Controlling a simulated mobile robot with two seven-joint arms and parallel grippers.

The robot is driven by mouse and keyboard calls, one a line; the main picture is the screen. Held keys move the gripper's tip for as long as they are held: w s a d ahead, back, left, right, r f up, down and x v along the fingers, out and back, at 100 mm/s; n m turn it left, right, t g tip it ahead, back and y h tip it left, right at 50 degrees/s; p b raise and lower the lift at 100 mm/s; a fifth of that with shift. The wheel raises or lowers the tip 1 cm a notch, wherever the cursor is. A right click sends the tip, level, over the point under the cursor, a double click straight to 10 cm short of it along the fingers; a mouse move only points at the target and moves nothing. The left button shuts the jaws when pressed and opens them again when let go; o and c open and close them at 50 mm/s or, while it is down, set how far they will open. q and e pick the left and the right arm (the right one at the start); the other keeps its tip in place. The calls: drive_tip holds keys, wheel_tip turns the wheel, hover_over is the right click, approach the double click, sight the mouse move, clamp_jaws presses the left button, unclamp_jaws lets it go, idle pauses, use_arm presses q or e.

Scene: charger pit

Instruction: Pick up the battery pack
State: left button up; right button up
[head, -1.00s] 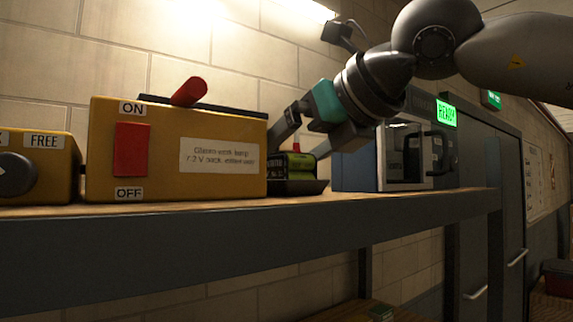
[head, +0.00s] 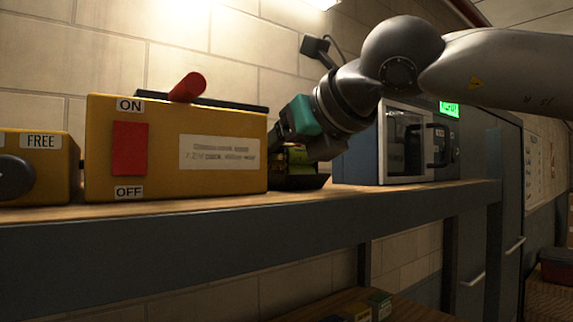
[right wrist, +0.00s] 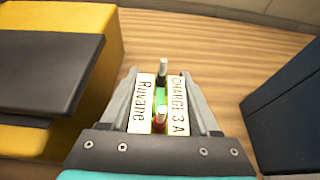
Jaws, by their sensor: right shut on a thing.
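The battery pack (head: 297,156) is a small green and dark block in the head view, right of the yellow lamp box, at a low dark tray (head: 300,182). In the right wrist view the battery pack (right wrist: 160,98) shows white labels reading "Ruvane" and "CHARGE 3 A", with a red and a black post between them. My right gripper (head: 290,150) comes down over it from the upper right. In the wrist view the gripper (right wrist: 161,105) is shut on the pack, a finger at each side. I cannot tell whether the pack is clear of the tray. My left gripper is not in view.
A blue-grey cabinet with a glazed front (head: 360,155) stands close right. A second yellow box (head: 60,185) is at far left. The shelf's front edge (head: 200,235) runs below.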

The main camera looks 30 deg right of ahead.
clamp_jaws()
drive_tip(key=shift+r, duration=0.15)
idle(0.4)
wheel_tip(320, 180, up, 20)
drive_tip(key=p, duration=0.1)
idle(0.8)
